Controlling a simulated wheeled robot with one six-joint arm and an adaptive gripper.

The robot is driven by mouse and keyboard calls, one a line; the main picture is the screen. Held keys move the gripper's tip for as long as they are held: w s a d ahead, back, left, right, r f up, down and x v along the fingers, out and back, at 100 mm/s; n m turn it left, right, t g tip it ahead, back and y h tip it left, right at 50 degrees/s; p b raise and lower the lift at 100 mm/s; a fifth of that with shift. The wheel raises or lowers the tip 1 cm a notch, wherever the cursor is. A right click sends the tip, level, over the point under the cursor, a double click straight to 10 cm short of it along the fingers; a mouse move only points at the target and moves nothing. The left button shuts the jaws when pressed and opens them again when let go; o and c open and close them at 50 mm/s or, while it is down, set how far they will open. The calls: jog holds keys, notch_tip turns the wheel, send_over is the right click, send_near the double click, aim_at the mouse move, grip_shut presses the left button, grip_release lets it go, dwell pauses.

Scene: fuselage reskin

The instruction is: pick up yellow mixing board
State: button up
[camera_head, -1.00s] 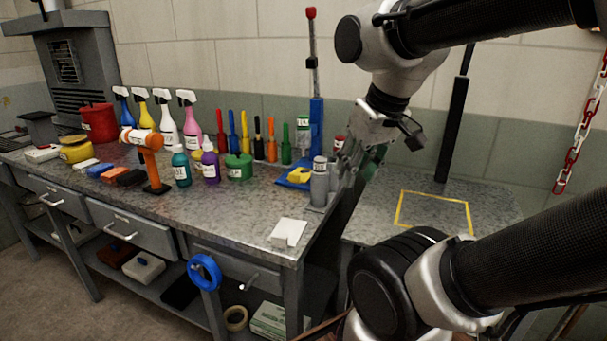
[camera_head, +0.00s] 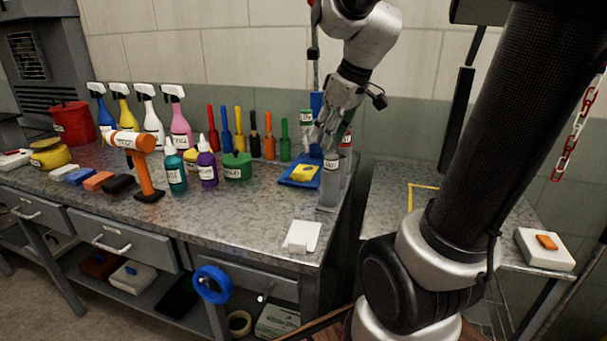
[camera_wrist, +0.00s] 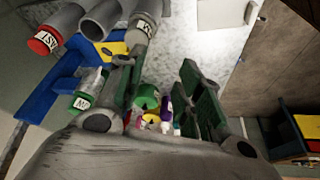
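A small yellow piece (camera_head: 306,172) with a pale label, likely the yellow mixing board, lies on a blue base (camera_head: 290,181) near the bench's right end. In the wrist view a yellow patch (camera_wrist: 115,48) shows on the blue base (camera_wrist: 65,75), left of the fingers and partly hidden by grey cylinders. My gripper (camera_head: 322,135) is above and slightly right of the yellow piece in the head view, apart from it. In the wrist view the two green-padded fingers (camera_wrist: 165,85) stand apart with nothing held between them.
Grey cylinders (camera_head: 329,187) stand close right of the yellow piece. A green tub (camera_head: 237,167), bottles and several upright coloured tools stand left and behind. A blue post (camera_head: 316,105) rises behind. The bench front around a white pad (camera_head: 303,236) is mostly clear.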

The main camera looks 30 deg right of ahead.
aim_at(304, 173)
jog(key=w+f+n, duration=0.1)
jog(key=w+f, duration=0.4)
jog(key=w+d+f+n+y, duration=0.1)
jog(key=w+f+n, duration=0.1)
jog(key=w+f, duration=0.3)
jog(key=w+d+f+n+g, duration=0.1)
jog(key=w+f, duration=0.4)
jog(key=f, duration=0.2)
jog(key=shift+w+f+y, duration=0.2)
jog(key=shift+w+y, duration=0.1)
jog(key=shift+w, duration=0.05)
grip_shut()
